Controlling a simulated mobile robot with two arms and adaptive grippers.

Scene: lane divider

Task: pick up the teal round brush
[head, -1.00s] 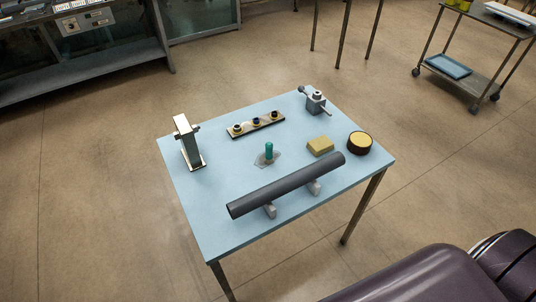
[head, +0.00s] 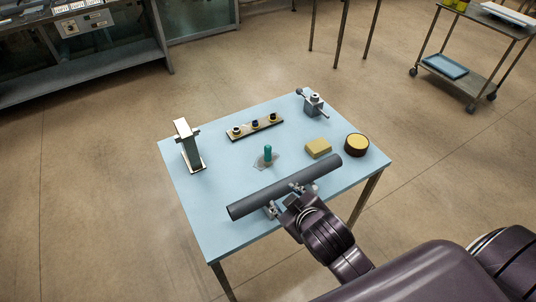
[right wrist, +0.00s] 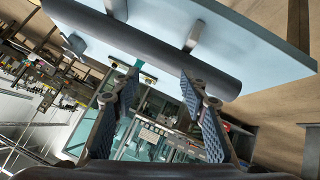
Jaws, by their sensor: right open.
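The teal round brush (head: 268,152) stands upright on a small clear, greyish patch (head: 262,164) near the middle of the light blue table (head: 215,225). My right gripper (head: 285,199) is open at the table's near side, at the dark grey tube (head: 250,198). The tube lies between the gripper and the brush, and the brush is apart from the jaws. In the right wrist view the open fingers (right wrist: 160,105) have nothing between them, and the tube (right wrist: 150,48) crosses beyond them. A small teal bit (right wrist: 138,64) shows just past the tube's edge. My left gripper is not in view.
The tube rests on grey supports as a barrier across the table. Behind the brush is a strip with several dark-topped pieces (head: 255,127). A yellow sponge (head: 318,148), a round yellow-topped pot (head: 356,145), a metal stand (head: 188,146) and a grey clamp-like device (head: 313,102) stand around it.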

